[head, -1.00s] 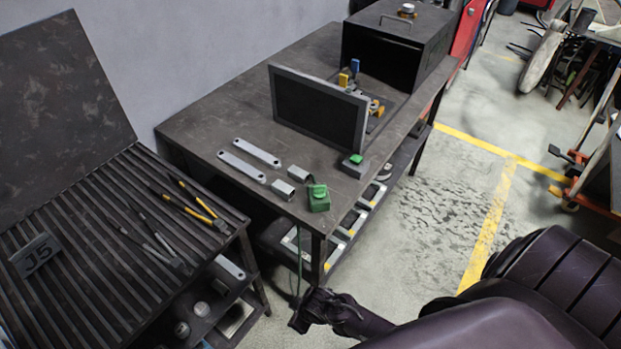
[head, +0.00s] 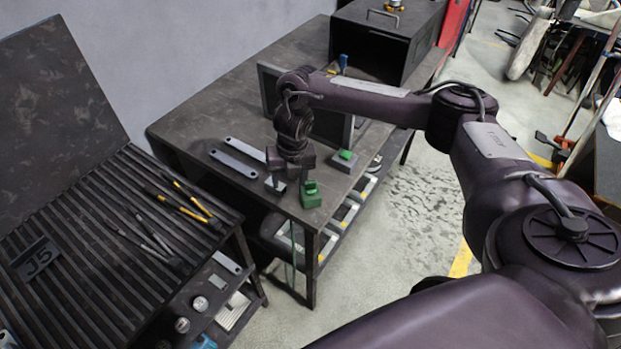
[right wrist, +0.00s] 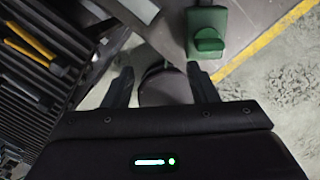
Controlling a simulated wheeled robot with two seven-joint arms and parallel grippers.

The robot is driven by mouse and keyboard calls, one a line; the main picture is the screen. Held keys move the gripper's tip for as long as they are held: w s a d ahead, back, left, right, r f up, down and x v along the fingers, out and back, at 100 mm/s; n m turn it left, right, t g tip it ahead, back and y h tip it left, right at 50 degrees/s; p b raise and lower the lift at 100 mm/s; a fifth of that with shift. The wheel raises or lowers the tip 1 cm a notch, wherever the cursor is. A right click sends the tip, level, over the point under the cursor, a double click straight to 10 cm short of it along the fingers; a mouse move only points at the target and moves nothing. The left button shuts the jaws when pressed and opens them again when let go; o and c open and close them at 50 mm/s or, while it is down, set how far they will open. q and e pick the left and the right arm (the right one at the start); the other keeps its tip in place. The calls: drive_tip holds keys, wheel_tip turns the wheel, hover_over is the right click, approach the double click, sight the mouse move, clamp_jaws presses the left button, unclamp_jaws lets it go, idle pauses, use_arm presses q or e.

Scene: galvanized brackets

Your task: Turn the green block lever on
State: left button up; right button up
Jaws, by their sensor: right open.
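The green block (head: 311,194) with its green lever on top sits at the table's near corner. In the right wrist view the green block (right wrist: 207,22) is at the top, right of centre, with its rounded lever (right wrist: 208,42) at the near end. My right gripper (head: 291,184) points down over the table corner, just left of the block in the head view, and partly covers the things behind it. In the right wrist view my right gripper (right wrist: 161,80) is open with nothing between its fingers; the block lies beyond the fingertips. My left gripper is out of view.
Flat metal bars (head: 234,164) and a small bracket (head: 275,183) lie left of the gripper. A dark framed panel (head: 341,129) stands behind my arm. A grey block with a green top (head: 344,159) sits right of it. A slatted bench (head: 90,235) stands left.

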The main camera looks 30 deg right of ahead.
sight(311, 183)
drive_tip(key=shift+g+h, duration=0.3)
drive_tip(key=d+r, duration=0.2)
drive_tip(key=d, duration=0.1)
drive_tip(key=d+r, duration=0.1)
drive_tip(key=d, duration=0.1)
drive_tip(key=shift+s+d, duration=0.1)
drive_tip(key=shift+s, duration=0.2)
drive_tip(key=shift+s+d, duration=0.15)
drive_tip(key=shift+d, duration=0.2)
wheel_tip(311, 183, down, 7)
drive_tip(key=shift+f+b, duration=0.1)
drive_tip(key=shift+b, duration=1)
drive_tip(key=shift+c, duration=0.4)
drive_tip(key=c, duration=0.9)
